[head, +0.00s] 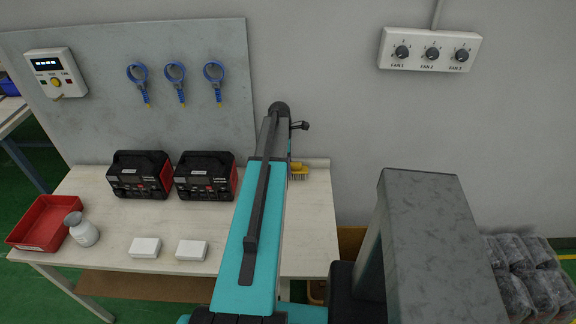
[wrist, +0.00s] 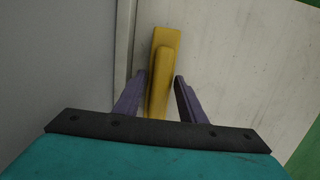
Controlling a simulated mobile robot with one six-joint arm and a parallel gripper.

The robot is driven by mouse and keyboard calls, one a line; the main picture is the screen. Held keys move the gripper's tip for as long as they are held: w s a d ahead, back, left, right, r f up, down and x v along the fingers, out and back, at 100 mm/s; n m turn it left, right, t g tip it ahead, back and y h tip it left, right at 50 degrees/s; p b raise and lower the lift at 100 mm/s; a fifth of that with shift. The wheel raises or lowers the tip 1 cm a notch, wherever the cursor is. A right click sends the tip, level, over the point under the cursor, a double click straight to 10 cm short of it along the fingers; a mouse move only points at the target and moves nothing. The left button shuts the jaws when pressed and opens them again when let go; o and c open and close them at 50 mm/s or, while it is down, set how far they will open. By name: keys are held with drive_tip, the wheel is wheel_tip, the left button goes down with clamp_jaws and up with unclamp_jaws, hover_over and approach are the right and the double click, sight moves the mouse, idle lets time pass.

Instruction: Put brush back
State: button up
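The brush (head: 299,171) has a yellow handle and bristles pointing down; in the head view it is at the back right of the workbench, partly hidden behind my arm. In the wrist view the yellow brush (wrist: 160,75) lies between the two purple fingers of my gripper (wrist: 160,85). The fingers are apart, one on each side of the handle. A gap shows on the right side; the left finger is close to the handle, and I cannot tell whether it touches. My gripper is hidden in the head view.
The workbench (head: 110,235) holds two black and red machines (head: 140,174) (head: 206,176), a red tray (head: 45,224), a grey-white bottle (head: 82,230) and two white boxes (head: 145,248) (head: 191,250). Blue tools (head: 175,82) hang on the wall panel. The wall stands close behind the brush.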

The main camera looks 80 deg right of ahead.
drive_tip(key=shift+o, duration=1.2)
drive_tip(key=shift+r, duration=0.2)
wheel_tip(320, 180, up, 12)
drive_tip(key=w+b, duration=0.1)
drive_tip(key=b, duration=0.2)
drive_tip(key=shift+w, duration=0.25)
drive_tip(key=shift+a+f, duration=0.1)
drive_tip(key=shift+a, duration=0.05)
